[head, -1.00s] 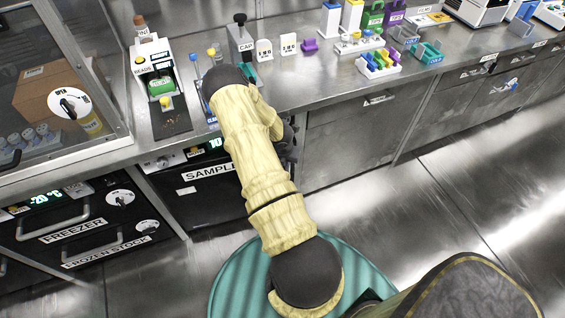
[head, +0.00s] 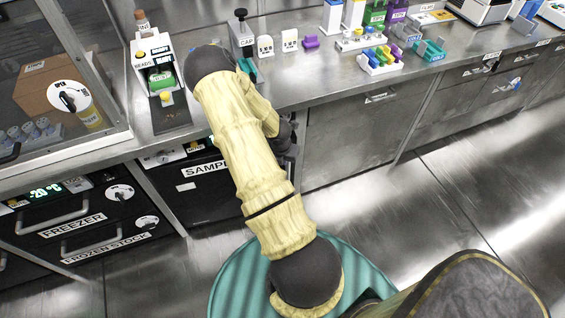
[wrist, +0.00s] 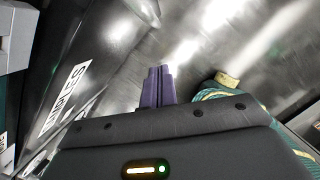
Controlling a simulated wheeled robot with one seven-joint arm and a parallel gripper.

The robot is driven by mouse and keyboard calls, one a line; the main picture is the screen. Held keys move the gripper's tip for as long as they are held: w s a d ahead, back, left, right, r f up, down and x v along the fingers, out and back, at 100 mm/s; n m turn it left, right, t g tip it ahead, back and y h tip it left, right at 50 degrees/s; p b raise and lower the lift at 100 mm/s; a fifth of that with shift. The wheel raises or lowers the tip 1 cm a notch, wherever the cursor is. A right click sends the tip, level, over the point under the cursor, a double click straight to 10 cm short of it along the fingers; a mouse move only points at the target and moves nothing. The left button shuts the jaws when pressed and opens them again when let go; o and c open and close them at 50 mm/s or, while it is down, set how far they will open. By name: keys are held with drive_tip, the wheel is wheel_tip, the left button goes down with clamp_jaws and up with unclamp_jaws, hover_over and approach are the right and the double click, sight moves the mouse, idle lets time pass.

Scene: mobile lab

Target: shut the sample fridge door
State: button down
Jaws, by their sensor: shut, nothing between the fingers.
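The sample fridge (head: 205,192) has a black front under the bench, with a white label cut off by my arm. Its right side is hidden behind my arm in the head view, and I cannot tell how far its door stands open. In the wrist view a dark panel with a white label (wrist: 66,98), likely the fridge door, runs along the left. My gripper (wrist: 158,88) shows two purple fingers, closed together and empty, to the right of that panel with a visible gap. In the head view the fingers are hidden behind my arm.
The freezer (head: 75,222) with handled drawers stands left of the fridge. Grey cabinets (head: 345,145) stand to the right. The bench (head: 310,75) above holds lab gear, including a colourful rack (head: 380,62). The metal floor (head: 450,190) at right is clear.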

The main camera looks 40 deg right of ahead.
drive_tip(key=p+v, duration=0.1)
drive_tip(key=v, duration=0.5)
drive_tip(key=shift+a, duration=0.2)
drive_tip(key=s+a+f+m+t+y+b, duration=0.2)
drive_tip(key=f+m+t+y+b, duration=0.15)
drive_tip(key=f+m+b, duration=0.45)
drive_tip(key=s+a+f+m+t+y+b, duration=0.1)
drive_tip(key=a+f+m+t+y+b, duration=0.15)
drive_tip(key=f+m+t+b, duration=0.55)
drive_tip(key=s+d+m+t+h+b, duration=0.3)
drive_tip(key=s+d+m+h+b, duration=0.2)
drive_tip(key=d+m+h+b, duration=0.6)
drive_tip(key=r+m+b, duration=0.1)
drive_tip(key=m+b, duration=0.1)
drive_tip(key=b, duration=0.1)
drive_tip(key=shift+d+b, duration=0.2)
drive_tip(key=shift+b, duration=0.2)
